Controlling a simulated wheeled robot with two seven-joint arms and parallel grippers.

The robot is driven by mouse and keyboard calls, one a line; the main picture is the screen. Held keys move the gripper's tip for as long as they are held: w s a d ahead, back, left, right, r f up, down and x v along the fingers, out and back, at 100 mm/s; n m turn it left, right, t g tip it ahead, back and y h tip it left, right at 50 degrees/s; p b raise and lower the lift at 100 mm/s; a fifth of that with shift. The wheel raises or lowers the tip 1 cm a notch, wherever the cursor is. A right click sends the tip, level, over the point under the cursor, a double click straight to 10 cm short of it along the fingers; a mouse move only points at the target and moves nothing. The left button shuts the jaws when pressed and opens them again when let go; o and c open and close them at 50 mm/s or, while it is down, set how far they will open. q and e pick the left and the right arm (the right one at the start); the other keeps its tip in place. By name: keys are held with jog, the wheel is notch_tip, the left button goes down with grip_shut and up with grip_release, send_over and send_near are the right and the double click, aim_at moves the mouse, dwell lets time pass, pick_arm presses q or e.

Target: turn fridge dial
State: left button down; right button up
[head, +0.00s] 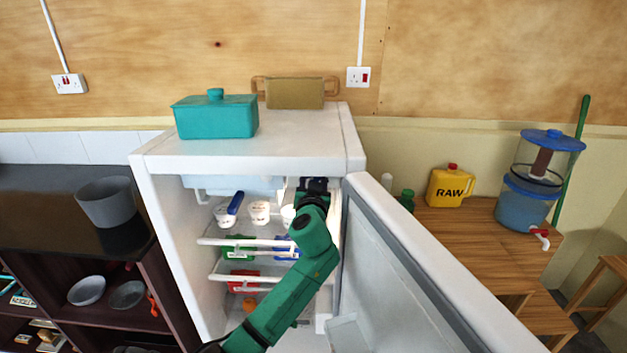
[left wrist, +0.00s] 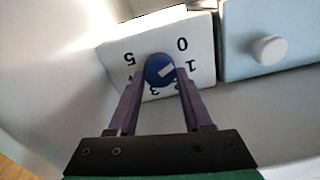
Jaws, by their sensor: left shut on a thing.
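The fridge (head: 245,150) stands with its door (head: 420,270) swung open to the right. The blue dial (left wrist: 155,60) sits on a white numbered box (left wrist: 115,52) inside it. The dial's white mark lies on its right side, roughly toward the 1. My left gripper (left wrist: 160,78) is shut on the dial, one finger on each side; the fingers partly cover the lower numbers. In the head view my left gripper (head: 314,186) is at the top right of the fridge interior and hides the dial. My right gripper is not in view.
A white drawer front with a round knob (left wrist: 269,50) is beside the dial box. Tubs (head: 259,211) and other items fill the fridge shelves below. A teal box (head: 216,118) and a tan container (head: 294,94) stand on top. The open door bounds the right side.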

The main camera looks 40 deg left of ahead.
pick_arm(q)
jog(key=m, duration=0.4)
jog(key=m+p, duration=0.1)
jog(key=m, duration=0.4)
jog(key=m+p, duration=0.2)
jog(key=m, duration=0.3)
jog(key=m+p, duration=0.2)
jog(key=m, duration=0.3)
jog(key=shift+w+d+f, duration=0.1)
jog(key=shift+d+f, duration=0.05)
jog(key=shift+f, duration=0.1)
jog(key=m+p, duration=0.2)
jog(key=m, duration=0.2)
jog(key=shift+m+p, duration=0.3)
jog(key=shift+p, duration=0.1)
jog(key=m+p, duration=0.3)
jog(key=m, duration=0.2)
jog(key=shift+f, duration=0.1)
jog(key=m+p, duration=0.3)
jog(key=m, duration=0.2)
jog(key=shift+m, duration=0.4)
jog(key=shift+s+a+f+m+p, duration=0.1)
jog(key=shift+m+p, duration=0.15)
jog(key=shift+m, duration=0.55)
jog(key=shift+s+a+f+m+p, duration=0.1)
jog(key=shift+m+p, duration=0.15)
jog(key=shift+m, duration=0.55)
